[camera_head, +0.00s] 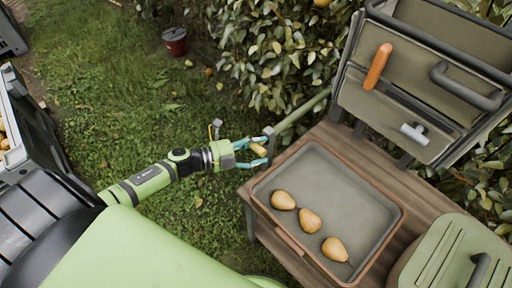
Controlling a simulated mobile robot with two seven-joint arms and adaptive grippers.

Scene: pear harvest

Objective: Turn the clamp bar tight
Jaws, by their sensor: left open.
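My left gripper (262,149) is open near the left edge of the table, with its teal fingers apart. A small tan-yellow piece (258,149) shows between the fingers; whether they touch it is too small to tell. A dark upright part beside the fingertips has a grey top (269,131), and a green-grey pole (302,111) runs from near it up to the right. I cannot tell for sure which of these parts is the clamp bar. My right gripper is out of view.
A wooden table (345,148) carries a rimmed tray (346,187) with three pears (309,220). An upright panel with an orange handle (377,66) and a silver-headed tool (414,133) stands behind. A green lidded box (455,258) is at right. A red bucket (174,41) stands on grass.

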